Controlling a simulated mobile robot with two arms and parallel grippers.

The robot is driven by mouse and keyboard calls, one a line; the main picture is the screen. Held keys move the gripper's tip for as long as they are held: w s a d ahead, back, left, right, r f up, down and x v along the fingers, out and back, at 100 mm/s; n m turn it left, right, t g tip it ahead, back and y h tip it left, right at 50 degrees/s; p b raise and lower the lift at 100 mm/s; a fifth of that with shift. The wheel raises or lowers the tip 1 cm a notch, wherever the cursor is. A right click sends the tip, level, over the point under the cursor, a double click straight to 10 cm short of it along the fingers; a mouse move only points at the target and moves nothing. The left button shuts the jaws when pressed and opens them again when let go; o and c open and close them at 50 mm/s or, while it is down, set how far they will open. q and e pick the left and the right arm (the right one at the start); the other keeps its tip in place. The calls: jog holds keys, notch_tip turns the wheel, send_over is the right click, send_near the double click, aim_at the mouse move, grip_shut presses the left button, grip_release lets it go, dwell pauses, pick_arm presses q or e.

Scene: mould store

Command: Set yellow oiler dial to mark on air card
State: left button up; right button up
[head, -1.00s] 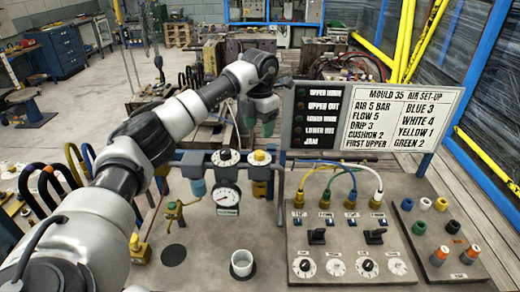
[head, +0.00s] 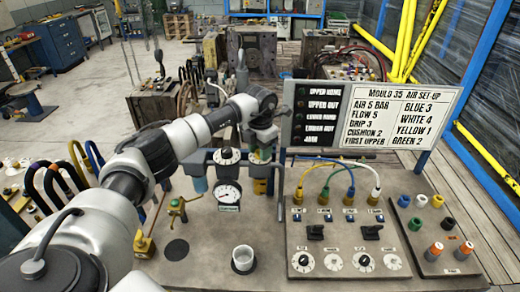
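The yellow oiler dial (head: 261,158) sits on top of the right-hand unit of the air set at the panel's back. It is mostly hidden by my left gripper (head: 263,146), which comes down over it from above. I cannot tell whether the fingers touch the dial or how wide they stand. The dial's mark cannot be read. The air card (head: 397,116) behind the panel reads air 5 bar, flow 5, drip 3, cushion 2, with hose numbers for blue, white, yellow and green. My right gripper is not in view.
A white-capped dial (head: 227,156) stands just left of the oiler, above a round gauge (head: 228,194). A white cup (head: 243,258) stands on the bench in front. Coloured hoses (head: 350,180) and a black indicator board (head: 308,113) are close on the right.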

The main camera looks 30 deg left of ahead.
pick_arm(q)
jog(key=c, duration=0.5)
